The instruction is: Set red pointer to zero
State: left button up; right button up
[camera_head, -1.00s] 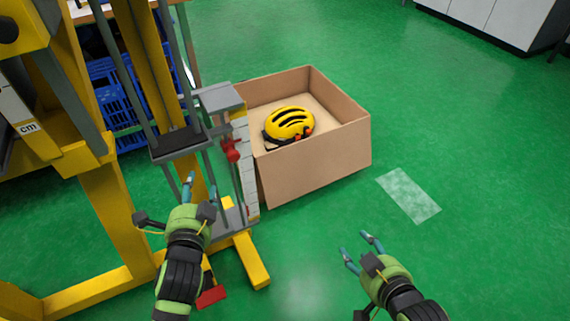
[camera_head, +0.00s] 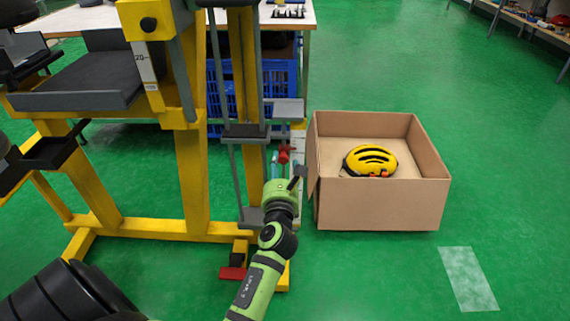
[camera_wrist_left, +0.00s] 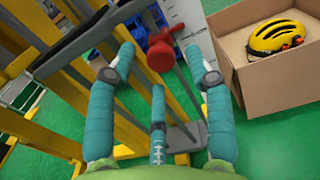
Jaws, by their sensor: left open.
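The red pointer (camera_head: 284,154) sits on a slim vertical rail of the yellow drop tower, beside a white scale (camera_head: 299,142). In the left wrist view it shows as a round red knob (camera_wrist_left: 159,55), with the marked scale (camera_wrist_left: 192,28) behind it to the right. The scale's numbers are too small to read. My left gripper (camera_head: 282,169) is open just below and in front of the pointer. In the wrist view its teal fingers (camera_wrist_left: 160,62) stand on either side of the knob, with a third finger below; contact cannot be told. My right gripper is out of view.
An open cardboard box (camera_head: 380,205) with a yellow helmet (camera_head: 370,160) stands right of the tower. Blue crates (camera_head: 228,95) and a white table (camera_head: 285,14) stand behind. A red pedal-like part (camera_head: 232,273) lies low by the tower's foot.

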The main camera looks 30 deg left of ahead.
aim_at(283, 152)
pick_arm(q)
jog(key=shift+x, duration=1.05)
jog(key=shift+d, duration=0.1)
grip_shut()
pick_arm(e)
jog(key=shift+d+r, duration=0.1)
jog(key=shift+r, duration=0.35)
pick_arm(q)
jog(key=shift+r, duration=0.2)
notch_tip(283, 152, up, 3)
jog(key=p, duration=0.4)
jog(key=shift+r, duration=0.2)
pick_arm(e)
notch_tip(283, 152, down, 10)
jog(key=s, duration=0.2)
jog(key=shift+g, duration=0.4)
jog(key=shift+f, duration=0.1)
pick_arm(q)
grip_release()
jog(key=shift+f, duration=0.1)
